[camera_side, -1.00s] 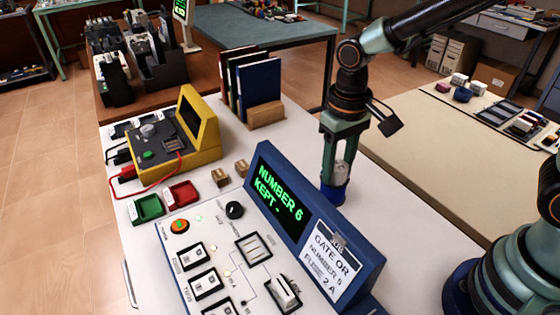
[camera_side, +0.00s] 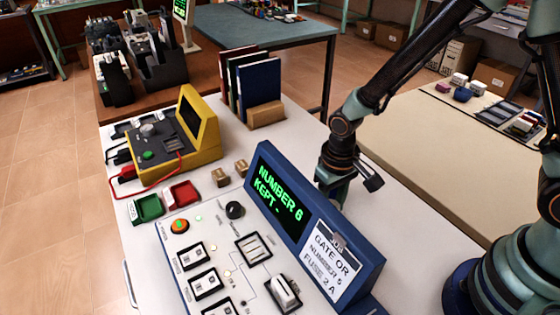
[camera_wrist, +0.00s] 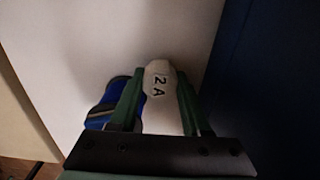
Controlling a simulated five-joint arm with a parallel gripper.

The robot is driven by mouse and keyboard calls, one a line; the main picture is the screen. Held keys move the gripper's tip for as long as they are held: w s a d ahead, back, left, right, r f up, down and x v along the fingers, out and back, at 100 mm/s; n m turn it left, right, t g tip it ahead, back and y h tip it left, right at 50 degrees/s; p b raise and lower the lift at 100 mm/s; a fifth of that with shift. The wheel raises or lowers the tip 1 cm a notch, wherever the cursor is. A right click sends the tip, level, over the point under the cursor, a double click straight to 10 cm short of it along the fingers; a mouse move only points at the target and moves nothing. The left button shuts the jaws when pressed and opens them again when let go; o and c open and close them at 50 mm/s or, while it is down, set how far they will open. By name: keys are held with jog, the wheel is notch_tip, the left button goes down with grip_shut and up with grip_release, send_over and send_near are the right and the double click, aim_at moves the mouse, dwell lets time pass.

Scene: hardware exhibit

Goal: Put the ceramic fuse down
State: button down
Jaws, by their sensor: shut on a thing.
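The ceramic fuse (camera_wrist: 160,86) is white and marked "2 A". In the wrist view it sits between the two green fingers of my gripper (camera_wrist: 158,100), which is shut on it. In the side view my gripper (camera_side: 338,193) is low behind the blue display console, which hides its fingertips and the fuse. The white bench top (camera_wrist: 95,45) shows below the fuse; I cannot tell whether the fuse touches it.
A blue rounded thing (camera_wrist: 103,106) lies close beside the left finger. The blue console (camera_side: 320,235), reading "NUMBER 6 KEPT -", stands close in front. A yellow meter (camera_side: 200,140), small brown blocks (camera_side: 221,177) and upright binders (camera_side: 258,88) stand farther left.

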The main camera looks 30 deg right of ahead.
jog(key=shift+c, duration=1.8)
grip_release()
jog(key=shift+f, duration=0.1)
notch_tip(320, 180, up, 12)
jog(key=f, duration=0.1)
jog(key=s+d+r+t, duration=0.4)
jog(key=d+r+t, duration=0.1)
jog(key=d+r, duration=0.5)
notch_tip(320, 180, up, 2)
jog(key=shift+d+r, duration=0.1)
jog(key=shift+d, duration=0.3)
jog(key=shift+o, duration=0.5)
jog(key=shift+s+d+r+t, duration=0.15)
jog(key=shift+s+d+t, duration=0.1)
jog(key=shift+d+t, duration=0.1)
